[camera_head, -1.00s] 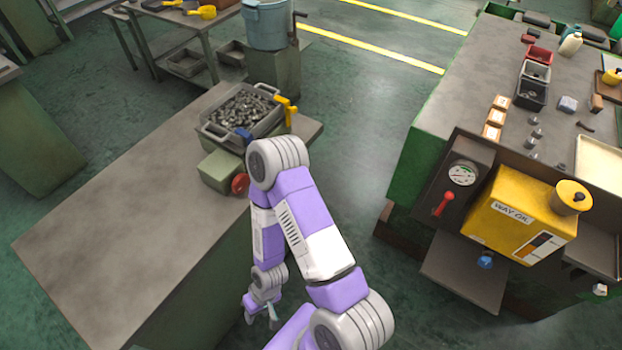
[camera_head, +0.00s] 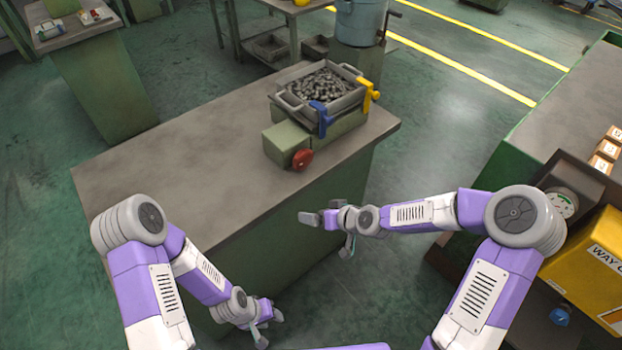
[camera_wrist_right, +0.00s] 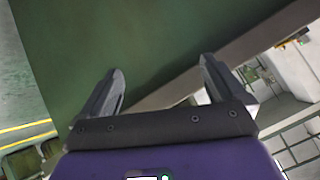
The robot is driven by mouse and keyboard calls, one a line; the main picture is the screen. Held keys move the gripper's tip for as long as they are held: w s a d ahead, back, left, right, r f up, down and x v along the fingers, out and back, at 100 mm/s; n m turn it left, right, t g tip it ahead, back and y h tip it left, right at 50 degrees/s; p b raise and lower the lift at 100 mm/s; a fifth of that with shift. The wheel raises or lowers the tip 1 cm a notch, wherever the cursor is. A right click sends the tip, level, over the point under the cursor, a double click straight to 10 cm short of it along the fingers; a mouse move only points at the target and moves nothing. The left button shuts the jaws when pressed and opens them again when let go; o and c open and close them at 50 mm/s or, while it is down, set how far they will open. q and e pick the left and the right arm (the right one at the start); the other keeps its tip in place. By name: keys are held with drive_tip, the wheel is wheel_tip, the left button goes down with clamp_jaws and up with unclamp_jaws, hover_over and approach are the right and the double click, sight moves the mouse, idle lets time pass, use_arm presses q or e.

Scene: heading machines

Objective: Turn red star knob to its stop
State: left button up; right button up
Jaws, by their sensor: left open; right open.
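The red star knob (camera_head: 302,159) sits on the front face of a green block (camera_head: 288,143) on the workbench top (camera_head: 190,170). It is unobstructed in the head view. My right gripper (camera_head: 322,218) is beside the bench's green front, below and slightly right of the knob, apart from it. In the right wrist view its two fingers (camera_wrist_right: 160,88) are spread and empty, facing the green bench side. My left gripper (camera_head: 270,328) is low in front of the bench, open and empty, well away from the knob.
A tray of metal parts (camera_head: 322,88) stands behind the knob, with a blue clamp handle (camera_head: 322,116) and a yellow one (camera_head: 369,94). A yellow oil box (camera_head: 590,270) and a second bench are at the right.

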sight(306, 162)
drive_tip(key=w+d+r+n+t+y+b, duration=0.1)
drive_tip(key=w+r+n+t+b, duration=0.5)
drive_tip(key=r, duration=0.5)
use_arm(q)
wheel_tip(306, 162, down, 9)
drive_tip(key=shift+b, duration=0.4)
use_arm(e)
drive_tip(key=shift+w+a+f+m+g, duration=0.3)
drive_tip(key=shift+w+a+f, duration=0.25)
drive_tip(key=shift+w, duration=0.55)
drive_tip(key=shift+w+a+f+m+g, duration=0.25)
drive_tip(key=shift+w+a+f+g, duration=0.3)
drive_tip(key=shift+w, duration=0.55)
drive_tip(key=shift+w+a+f+m+g, duration=0.25)
drive_tip(key=shift+w+a+f, duration=0.3)
drive_tip(key=shift+w, duration=0.55)
use_arm(q)
drive_tip(key=shift+r, duration=0.15)
use_arm(e)
drive_tip(key=shift+a+r, duration=0.1)
drive_tip(key=c, duration=1)
drive_tip(key=shift+c, duration=0.2)
